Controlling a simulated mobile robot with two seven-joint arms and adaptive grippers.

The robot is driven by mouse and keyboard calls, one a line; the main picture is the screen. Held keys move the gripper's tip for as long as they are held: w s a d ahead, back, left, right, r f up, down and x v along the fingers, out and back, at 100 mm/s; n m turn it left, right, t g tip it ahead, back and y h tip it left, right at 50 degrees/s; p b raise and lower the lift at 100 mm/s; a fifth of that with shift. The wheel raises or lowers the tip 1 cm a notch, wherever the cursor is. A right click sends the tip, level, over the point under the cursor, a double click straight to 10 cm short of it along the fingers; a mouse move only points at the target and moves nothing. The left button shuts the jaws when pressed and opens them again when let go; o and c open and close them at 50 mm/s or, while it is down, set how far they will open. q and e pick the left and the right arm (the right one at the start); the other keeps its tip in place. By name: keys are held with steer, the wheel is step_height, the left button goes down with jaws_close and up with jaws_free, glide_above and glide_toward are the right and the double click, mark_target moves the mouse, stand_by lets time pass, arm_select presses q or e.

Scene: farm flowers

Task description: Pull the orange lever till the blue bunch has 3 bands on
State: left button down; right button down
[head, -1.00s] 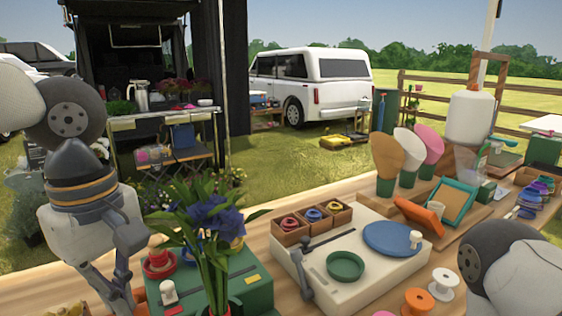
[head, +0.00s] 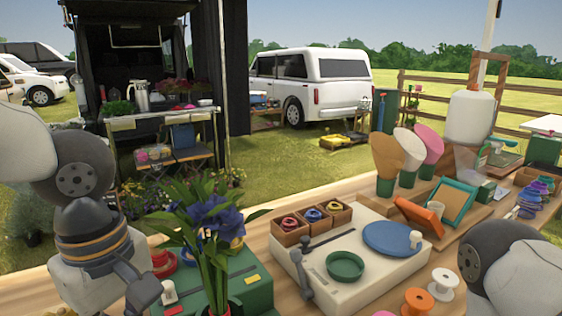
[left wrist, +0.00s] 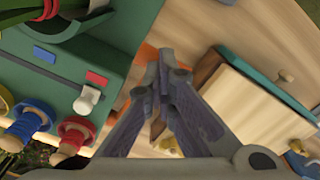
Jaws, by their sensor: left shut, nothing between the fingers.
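The blue bunch (head: 210,218) stands upright by the green machine (head: 252,282), its blue flowers on long green stems. A bit of red shows low on the stems at the picture's bottom edge; I cannot count bands. The machine also shows in the left wrist view (left wrist: 110,65), with a white knob (left wrist: 87,99). My left gripper (left wrist: 165,62) is shut and empty, to the right of the machine in that view. An orange patch (left wrist: 146,52) shows behind its fingertips; I cannot tell whether it is the lever. My right gripper is out of view.
Spools with blue (left wrist: 30,122) and red (left wrist: 75,133) bands sit beside the machine. A white board (head: 372,268) with a green dish (head: 345,266) and a blue disc (head: 391,238) lies to the right. Orange (head: 417,301) and white spools stand near the front.

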arm_select(q)
steer(key=shift+s+d+f, duration=0.1)
steer(key=shift+s+f, duration=0.05)
steer(key=shift+f, duration=0.45)
steer(key=shift+s+d+f, duration=0.1)
steer(key=shift+s+f, duration=0.05)
steer(key=shift+f, duration=0.5)
steer(key=shift+s+f, duration=0.1)
steer(key=shift+f, duration=1.1)
step_height(320, 180, up, 15)
steer(key=s+d, duration=0.1)
steer(key=shift+s, duration=0.35)
steer(key=shift+d, duration=0.1)
